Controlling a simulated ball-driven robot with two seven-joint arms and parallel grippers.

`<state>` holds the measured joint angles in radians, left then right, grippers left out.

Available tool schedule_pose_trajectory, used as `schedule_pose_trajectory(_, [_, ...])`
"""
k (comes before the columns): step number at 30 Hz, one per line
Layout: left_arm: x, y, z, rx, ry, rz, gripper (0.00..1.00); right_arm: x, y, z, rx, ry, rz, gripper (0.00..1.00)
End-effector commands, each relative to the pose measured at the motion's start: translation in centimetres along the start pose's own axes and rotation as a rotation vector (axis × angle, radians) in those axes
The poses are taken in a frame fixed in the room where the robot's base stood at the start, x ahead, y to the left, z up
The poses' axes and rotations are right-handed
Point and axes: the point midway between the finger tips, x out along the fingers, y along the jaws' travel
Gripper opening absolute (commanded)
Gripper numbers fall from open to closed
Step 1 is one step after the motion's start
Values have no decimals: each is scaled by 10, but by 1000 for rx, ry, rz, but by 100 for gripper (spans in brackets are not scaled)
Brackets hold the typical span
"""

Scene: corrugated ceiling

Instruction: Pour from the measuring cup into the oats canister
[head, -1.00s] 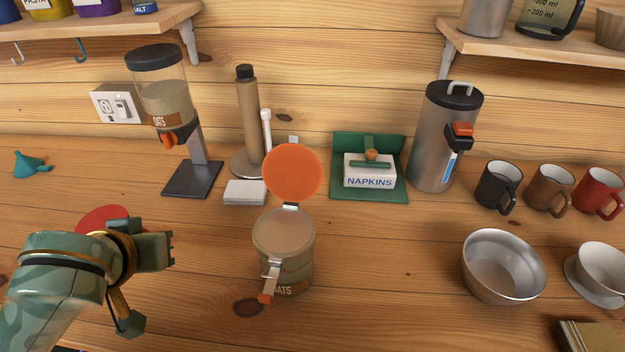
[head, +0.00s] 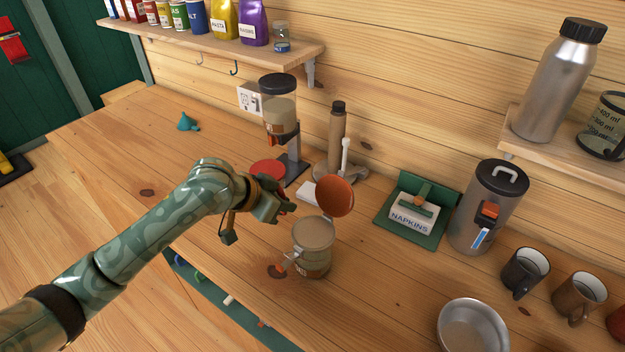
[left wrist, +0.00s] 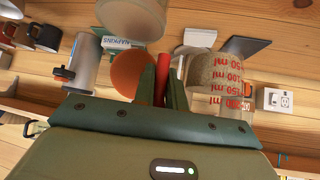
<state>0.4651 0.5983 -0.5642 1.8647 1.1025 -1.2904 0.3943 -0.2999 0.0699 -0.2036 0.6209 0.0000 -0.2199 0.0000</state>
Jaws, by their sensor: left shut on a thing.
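The measuring cup (left wrist: 228,76) has red millilitre marks and shows grainy, pale contents in the left wrist view. My left gripper (head: 284,207) is shut on its red handle, seen between the fingers (left wrist: 163,80). In the head view a red disc (head: 267,168) shows just beyond the gripper; I cannot tell whether it is part of the cup, whose body is hidden there. The oats canister (head: 313,262) stands upright on the counter to the right of the gripper, with its orange lid (head: 337,196) swung up. My right gripper is not in view.
The oats dispenser (head: 281,113), a brown upright cylinder (head: 337,135) on a stand and the napkin holder (head: 412,220) stand behind. A steel dispenser (head: 487,213), mugs (head: 525,270) and a metal bowl (head: 472,328) are to the right. The counter left of the arm is mostly clear.

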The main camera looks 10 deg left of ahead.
Motion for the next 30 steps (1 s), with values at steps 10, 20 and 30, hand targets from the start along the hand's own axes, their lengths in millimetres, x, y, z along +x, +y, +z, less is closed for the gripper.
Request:
schedule_pose_trajectory(10, [20, -20, -17, 321, 2, 318, 0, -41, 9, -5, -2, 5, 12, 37])
schedule_pose_trajectory(20, [28, -31, -26, 509, 3, 502, 0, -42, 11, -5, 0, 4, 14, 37])
schedule_pose_trajectory(30, [27, -31, -26, 525, 5, 521, 0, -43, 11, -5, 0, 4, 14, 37])
